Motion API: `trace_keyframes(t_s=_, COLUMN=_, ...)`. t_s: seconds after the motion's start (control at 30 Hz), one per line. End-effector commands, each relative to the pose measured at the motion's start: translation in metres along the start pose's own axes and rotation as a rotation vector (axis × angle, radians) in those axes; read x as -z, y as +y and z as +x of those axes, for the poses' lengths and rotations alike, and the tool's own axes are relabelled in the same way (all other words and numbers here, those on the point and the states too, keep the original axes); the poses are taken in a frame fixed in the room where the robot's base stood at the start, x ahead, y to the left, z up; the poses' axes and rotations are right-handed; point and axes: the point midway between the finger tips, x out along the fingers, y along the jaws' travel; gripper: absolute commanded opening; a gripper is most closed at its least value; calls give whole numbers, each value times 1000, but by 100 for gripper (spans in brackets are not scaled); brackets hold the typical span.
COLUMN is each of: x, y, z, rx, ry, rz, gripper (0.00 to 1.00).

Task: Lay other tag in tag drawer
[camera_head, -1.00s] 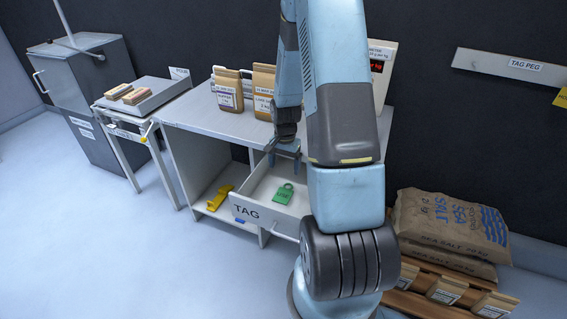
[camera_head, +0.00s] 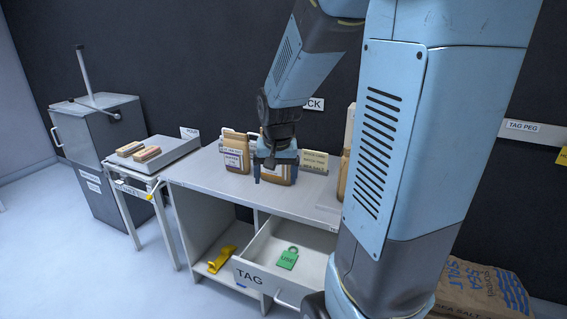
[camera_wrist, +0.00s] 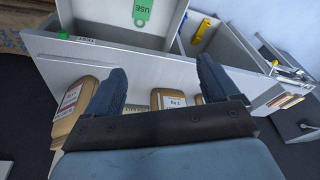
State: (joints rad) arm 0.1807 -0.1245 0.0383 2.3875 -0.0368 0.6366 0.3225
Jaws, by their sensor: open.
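The tag drawer (camera_head: 269,287) is pulled open at the front of the bench. A green tag marked USE (camera_head: 288,258) lies inside it. The tag also shows at the top of the wrist view (camera_wrist: 142,12). My gripper (camera_head: 275,178) is open and empty, above the bench top by the paper bags, behind the drawer. In the wrist view its two fingers (camera_wrist: 160,70) stand wide apart with nothing between them. A yellow piece (camera_head: 563,156) is cut off at the right edge below the tag peg (camera_head: 522,127); I cannot tell whether it is a tag.
Paper bags (camera_head: 236,155) stand on the bench top (camera_head: 215,180), close to my gripper. A yellow object (camera_head: 222,260) lies in the open compartment left of the drawer. A side table with a scale (camera_head: 165,150) stands left. A salt sack (camera_head: 480,290) lies at lower right, partly hidden by my arm.

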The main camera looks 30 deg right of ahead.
Motion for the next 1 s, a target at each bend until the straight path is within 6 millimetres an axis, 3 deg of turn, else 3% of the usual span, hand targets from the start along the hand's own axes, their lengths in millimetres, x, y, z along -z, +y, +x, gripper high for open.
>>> trace_keyframes(t_s=0.2, x=-30, y=-5, z=-57, rx=30, ry=68, rz=-113, gripper=88)
trace_keyframes(t_s=0.6, x=-99, y=-1, z=-135, rx=86, ry=183, rz=-315, gripper=88)
trace_keyframes(t_s=0.8, x=-127, y=5, z=-156, rx=106, ry=225, rz=-392, gripper=88)
trace_keyframes(t_s=1.0, x=-138, y=7, z=-163, rx=114, ry=238, rz=-420, gripper=88)
